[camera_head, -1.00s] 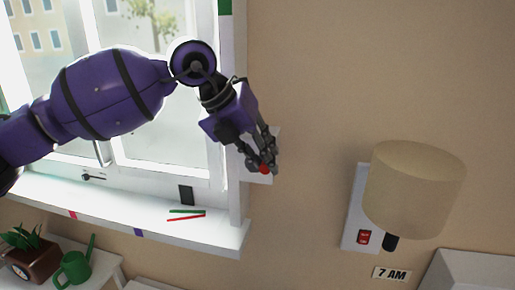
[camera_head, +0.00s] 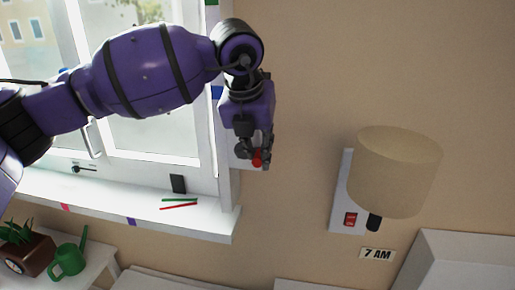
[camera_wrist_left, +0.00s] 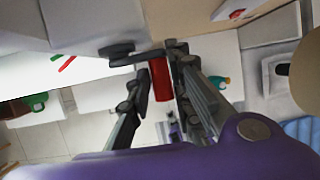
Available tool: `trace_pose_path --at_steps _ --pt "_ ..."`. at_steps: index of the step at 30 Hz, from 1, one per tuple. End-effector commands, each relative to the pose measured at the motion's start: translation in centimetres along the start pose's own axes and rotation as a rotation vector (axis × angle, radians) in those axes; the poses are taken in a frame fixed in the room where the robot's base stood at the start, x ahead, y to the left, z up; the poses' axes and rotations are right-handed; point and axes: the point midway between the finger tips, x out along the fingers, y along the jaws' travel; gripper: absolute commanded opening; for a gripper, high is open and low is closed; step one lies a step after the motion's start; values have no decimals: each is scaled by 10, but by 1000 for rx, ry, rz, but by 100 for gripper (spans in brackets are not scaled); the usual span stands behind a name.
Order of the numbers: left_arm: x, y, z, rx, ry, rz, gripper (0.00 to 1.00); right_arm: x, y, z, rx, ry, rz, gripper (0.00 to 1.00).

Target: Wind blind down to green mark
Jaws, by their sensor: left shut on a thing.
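My left gripper (camera_head: 256,152) is shut on a red crank knob (camera_head: 258,162) beside the window's right frame. In the left wrist view the knob is a red cylinder (camera_wrist_left: 159,80) between the two fingers. A white winder box (camera_head: 236,152) on the wall is partly hidden behind the gripper. A green mark (camera_head: 212,3) shows at the top of the window frame, cut by the picture edge, with a blue mark (camera_head: 217,92) lower down. I cannot make out the blind's lower edge. My right gripper is not in view.
The white sill (camera_head: 190,220) holds a green and a red stick (camera_head: 180,204). A lamp (camera_head: 393,175) with a red switch (camera_head: 350,219) is on the wall at right. A potted plant (camera_head: 25,250) and green watering can (camera_head: 68,262) stand lower left. The wall between is clear.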

Motion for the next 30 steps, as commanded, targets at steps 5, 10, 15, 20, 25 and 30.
trace_pose_path --at_steps 5,10,15,20,25,30 --pt "1 0 0 2 2 -1 22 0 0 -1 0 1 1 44" --pt "1 0 0 1 2 -2 38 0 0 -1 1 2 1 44" --pt "0 0 0 0 1 -2 38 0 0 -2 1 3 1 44" --pt "-4 0 0 0 0 -1 38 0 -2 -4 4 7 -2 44" --pt "-30 0 1 0 -3 -2 38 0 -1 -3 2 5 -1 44" --pt "-68 0 1 1 -3 -2 38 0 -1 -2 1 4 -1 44"
